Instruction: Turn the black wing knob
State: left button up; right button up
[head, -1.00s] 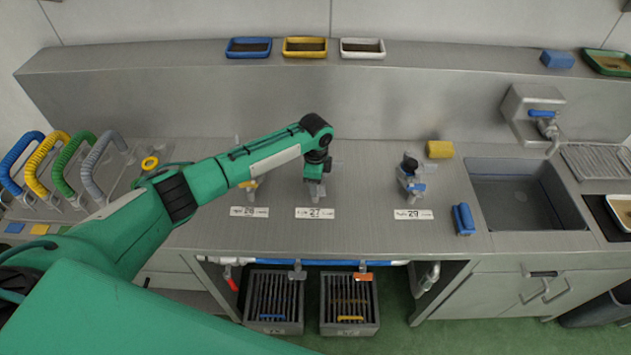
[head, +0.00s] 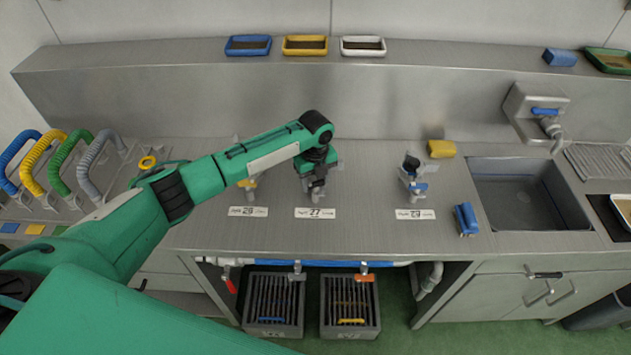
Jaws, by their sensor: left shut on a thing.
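My left gripper (head: 316,193) points down over the middle fitting on the steel counter, behind the label marked 27 (head: 315,213). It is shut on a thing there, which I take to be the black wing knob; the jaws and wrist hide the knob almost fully. Only a small grey part of the fitting shows below the fingers. The right fitting (head: 413,184) stands free, with a dark top and a blue part. The left fitting (head: 248,185), partly behind my arm, shows a yellow part. My right gripper is not in view.
A sink (head: 530,208) with a blue-handled tap (head: 547,113) is at the right. A yellow block (head: 441,149) and a blue item (head: 465,219) lie left of it. Trays line the back ledge. Coloured hoses stand at the left. The counter between the middle and right fittings is clear.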

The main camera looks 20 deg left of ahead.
aim_at(316, 182)
pick_arm(q)
jog(key=m, duration=0.3)
jog(key=shift+w+b, duration=0.1)
jog(key=shift+b, duration=0.3)
jog(key=shift+m, duration=1)
jog(key=shift+r+m, duration=0.1)
jog(key=shift+m, duration=0.2)
jog(key=o, duration=1)
jog(key=shift+r+b, duration=0.45)
jog(key=shift+b, duration=0.05)
notch_tip(316, 182, up, 13)
jog(key=b, duration=0.3)
jog(key=shift+f, duration=0.1)
